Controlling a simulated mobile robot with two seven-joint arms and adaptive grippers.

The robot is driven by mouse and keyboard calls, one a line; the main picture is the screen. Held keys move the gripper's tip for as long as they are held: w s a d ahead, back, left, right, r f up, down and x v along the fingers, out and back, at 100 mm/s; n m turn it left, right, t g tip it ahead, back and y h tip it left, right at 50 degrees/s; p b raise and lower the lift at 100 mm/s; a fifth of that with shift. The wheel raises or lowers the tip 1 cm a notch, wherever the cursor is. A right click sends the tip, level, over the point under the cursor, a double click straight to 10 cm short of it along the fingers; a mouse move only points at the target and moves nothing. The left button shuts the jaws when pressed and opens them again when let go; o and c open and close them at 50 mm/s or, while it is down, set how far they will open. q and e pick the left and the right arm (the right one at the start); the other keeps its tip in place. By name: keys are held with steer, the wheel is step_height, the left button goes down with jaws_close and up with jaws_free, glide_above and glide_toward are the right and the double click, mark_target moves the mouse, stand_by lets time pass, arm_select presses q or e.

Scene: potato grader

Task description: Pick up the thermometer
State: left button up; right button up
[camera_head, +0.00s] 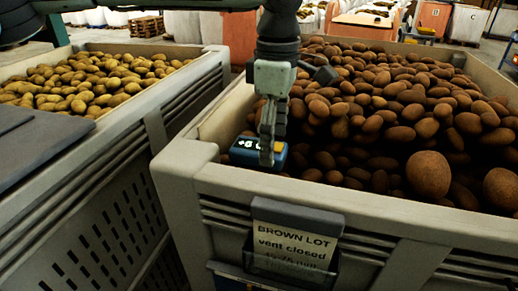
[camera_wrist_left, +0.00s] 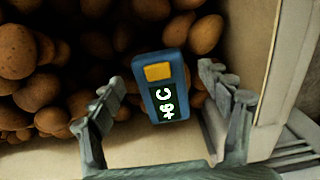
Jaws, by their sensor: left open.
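The thermometer (camera_head: 243,152) is a small blue device with a dark display and a yellow button. It is at the near left corner of the bin of brown potatoes. In the left wrist view the thermometer (camera_wrist_left: 158,88) shows its display, reading +6 C, between the fingers. My left gripper (camera_head: 267,148) points down over it, and one finger hides part of it in the head view. My right gripper is not in view.
The brown potato bin's grey rim (camera_head: 350,200) is close to the gripper, with a BROWN LOT card (camera_head: 292,248) on its front. Brown potatoes (camera_head: 400,100) are heaped behind and right. A second bin (camera_head: 150,100) with yellowish potatoes (camera_head: 95,82) stands left.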

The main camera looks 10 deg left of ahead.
arm_select(q)
steer(key=shift+f, duration=0.9)
steer(key=shift+c, duration=0.4)
steer(key=shift+r, duration=0.1)
steer(key=c, duration=1.4)
